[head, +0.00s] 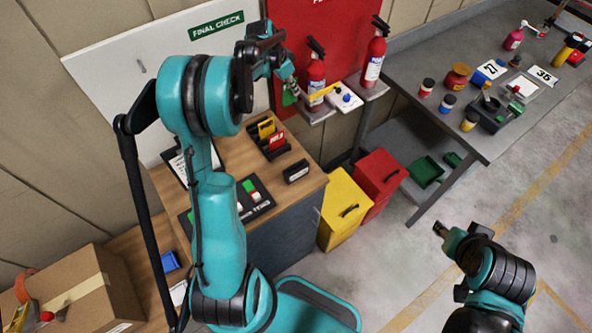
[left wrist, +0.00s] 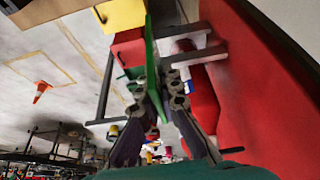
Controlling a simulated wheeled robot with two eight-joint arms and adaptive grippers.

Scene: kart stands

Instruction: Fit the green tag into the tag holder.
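My left gripper (head: 287,80) is raised in front of the red board, left of the fire extinguishers. It is shut on the green tag (head: 289,98). In the left wrist view the green tag (left wrist: 151,62) stands edge-on between the fingertips and extends beyond them. A black slotted rack (head: 273,148) with a yellow and a red card stands on the wooden cabinet, with a small black block (head: 297,172) in front of it. I cannot tell which of these is the tag holder. My right gripper (head: 440,230) is low over the floor at right, its fingers too small to read.
Two red fire extinguishers (head: 375,58) stand on small shelves by the red board (head: 310,25). A yellow bin (head: 343,208) and a red bin (head: 378,180) stand beside the cabinet. A grey workbench (head: 420,55) with several items is at right. The floor between is clear.

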